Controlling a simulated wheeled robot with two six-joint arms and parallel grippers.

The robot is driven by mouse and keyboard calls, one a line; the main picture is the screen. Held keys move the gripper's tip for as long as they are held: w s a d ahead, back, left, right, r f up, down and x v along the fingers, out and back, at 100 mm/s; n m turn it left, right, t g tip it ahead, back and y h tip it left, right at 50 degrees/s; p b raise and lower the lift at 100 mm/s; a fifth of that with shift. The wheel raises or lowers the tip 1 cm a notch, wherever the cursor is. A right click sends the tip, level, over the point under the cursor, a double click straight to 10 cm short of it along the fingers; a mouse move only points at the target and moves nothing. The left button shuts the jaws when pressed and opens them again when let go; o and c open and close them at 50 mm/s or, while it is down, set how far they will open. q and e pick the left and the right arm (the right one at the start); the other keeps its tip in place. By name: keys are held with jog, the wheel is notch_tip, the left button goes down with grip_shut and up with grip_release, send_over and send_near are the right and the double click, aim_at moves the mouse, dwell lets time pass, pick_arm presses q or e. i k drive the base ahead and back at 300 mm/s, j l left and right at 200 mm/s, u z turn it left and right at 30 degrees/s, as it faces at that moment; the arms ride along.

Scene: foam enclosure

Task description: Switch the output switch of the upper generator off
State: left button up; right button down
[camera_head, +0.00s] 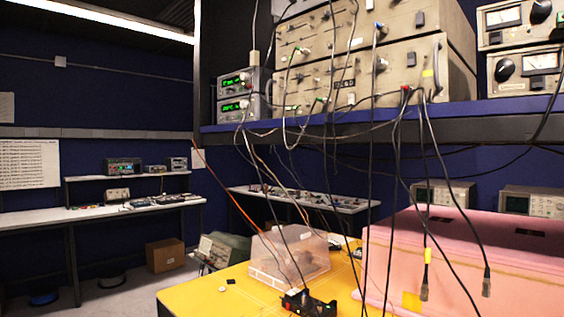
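On the blue shelf, two small grey units with lit green displays are stacked at the left: an upper unit (236,81) and a lower unit (236,107). Beside them, large beige instruments are stacked: an upper one (400,28) and a lower one (398,75), with knobs and plugged cables. I cannot tell which stack holds the generator of the task. The output switch is too small to pick out, and its position cannot be read. Neither of my grippers is in view.
Many cables (398,165) hang from the shelf (330,130) across the front. Below are a yellow table (195,291), a clear plastic box (272,262), a small black device (322,306) and a pink foam block (450,262). Gauge boxes (525,65) stand at the right. The left floor is mostly clear.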

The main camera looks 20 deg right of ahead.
aim_at(419, 18)
jog(key=z, duration=1.25)
jog(key=k+j+u, duration=0.2)
jog(key=j, duration=0.2)
jog(key=i, duration=0.1)
